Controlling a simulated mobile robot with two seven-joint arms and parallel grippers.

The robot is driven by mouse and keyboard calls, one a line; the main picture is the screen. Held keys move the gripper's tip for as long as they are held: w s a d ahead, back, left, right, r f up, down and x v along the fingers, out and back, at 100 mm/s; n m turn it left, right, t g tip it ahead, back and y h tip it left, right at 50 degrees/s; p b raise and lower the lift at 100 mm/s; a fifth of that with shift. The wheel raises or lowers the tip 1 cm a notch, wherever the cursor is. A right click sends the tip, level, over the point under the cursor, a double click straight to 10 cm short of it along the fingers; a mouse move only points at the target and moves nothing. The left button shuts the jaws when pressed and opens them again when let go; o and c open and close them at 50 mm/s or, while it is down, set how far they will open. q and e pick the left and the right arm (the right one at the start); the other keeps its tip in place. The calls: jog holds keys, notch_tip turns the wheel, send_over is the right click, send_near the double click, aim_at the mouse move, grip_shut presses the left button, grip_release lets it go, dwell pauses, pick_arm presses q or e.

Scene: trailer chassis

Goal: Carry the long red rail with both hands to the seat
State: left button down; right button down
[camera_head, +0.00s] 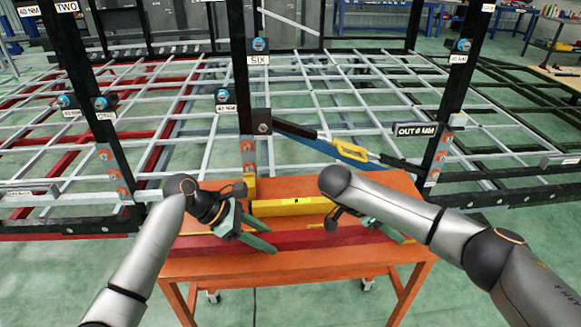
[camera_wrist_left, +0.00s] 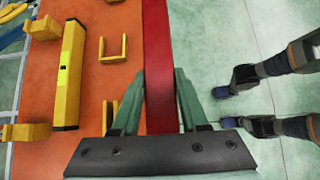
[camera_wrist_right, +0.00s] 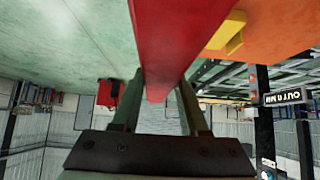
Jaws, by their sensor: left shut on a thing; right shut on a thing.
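The long red rail (camera_head: 312,238) runs left to right along the front edge of the orange table. It also shows in the left wrist view (camera_wrist_left: 158,45) and the right wrist view (camera_wrist_right: 178,35). My left gripper (camera_head: 262,236) is shut on the rail left of its middle, with a finger on each side (camera_wrist_left: 158,95). My right gripper (camera_head: 388,230) is shut on it near the right end (camera_wrist_right: 160,88). I cannot tell whether the rail touches the table or hangs just above it. I cannot single out the seat in these frames.
The orange table (camera_head: 335,262) carries a yellow bar (camera_head: 290,207) behind the rail and small yellow U-brackets (camera_wrist_left: 112,48). Behind it stands the chassis frame with dark posts (camera_head: 245,70). A yellow-handled tool (camera_head: 350,150) hangs at the frame. Green floor lies in front.

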pick_arm(q)
jog(key=shift+r, duration=0.25)
pick_arm(e)
jog(key=shift+r, duration=0.2)
